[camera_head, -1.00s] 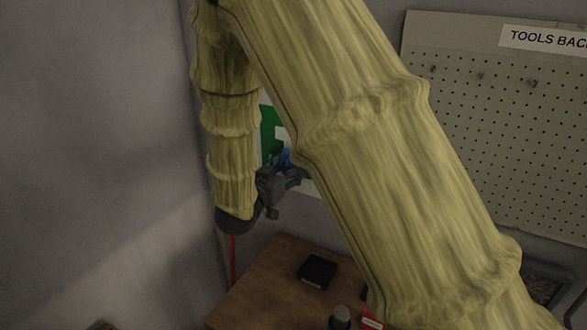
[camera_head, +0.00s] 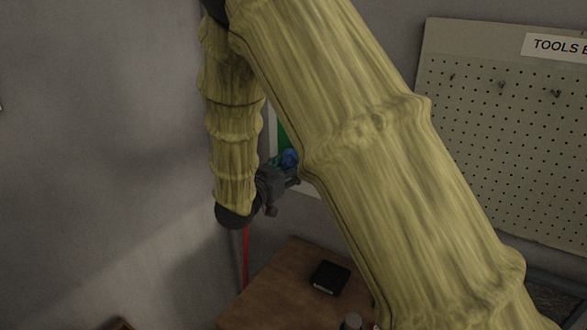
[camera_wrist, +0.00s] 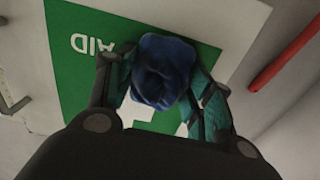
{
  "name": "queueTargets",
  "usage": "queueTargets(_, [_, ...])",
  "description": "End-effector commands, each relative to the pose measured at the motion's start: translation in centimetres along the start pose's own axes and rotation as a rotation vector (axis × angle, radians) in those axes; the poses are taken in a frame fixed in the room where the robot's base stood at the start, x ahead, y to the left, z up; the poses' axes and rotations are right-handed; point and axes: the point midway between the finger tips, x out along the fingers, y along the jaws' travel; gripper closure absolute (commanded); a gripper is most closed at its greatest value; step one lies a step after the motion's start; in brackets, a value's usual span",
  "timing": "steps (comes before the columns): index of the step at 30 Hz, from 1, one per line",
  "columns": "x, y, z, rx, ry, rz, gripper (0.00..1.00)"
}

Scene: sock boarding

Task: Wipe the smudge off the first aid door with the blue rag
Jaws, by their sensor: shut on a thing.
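The first aid door shows in the wrist view as a white panel (camera_wrist: 238,22) with a green field (camera_wrist: 75,75) and the upside-down word "AID". The blue rag (camera_wrist: 163,72) is bunched between the fingers of my gripper (camera_wrist: 165,88), which is shut on it. The rag is in front of the green field, close to it; I cannot tell if it touches. In the head view the rag (camera_head: 289,158) is a small blue patch at my gripper (camera_head: 285,172), and my arm hides most of the door. I see no smudge; the rag and fingers cover part of the door.
A red pipe (camera_wrist: 285,55) runs beside the door. A wooden table (camera_head: 270,290) below holds a black box (camera_head: 330,277) and a grey cylindrical object (camera_head: 351,321). A pegboard (camera_head: 500,120) labelled for tools hangs at the right.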

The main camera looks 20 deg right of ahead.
Motion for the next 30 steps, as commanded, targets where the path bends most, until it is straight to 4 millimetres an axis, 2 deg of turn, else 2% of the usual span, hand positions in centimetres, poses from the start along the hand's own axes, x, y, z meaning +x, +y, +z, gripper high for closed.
queueTargets(13, [-0.1,-2.8,-0.1,0.001,0.001,-0.002,0.67])
queueTargets(22, [-0.1,-2.4,-0.5,0.0,0.001,-0.001,0.67])
queueTargets(30, [-0.1,-0.6,-0.4,-0.002,0.0,0.0,0.67])
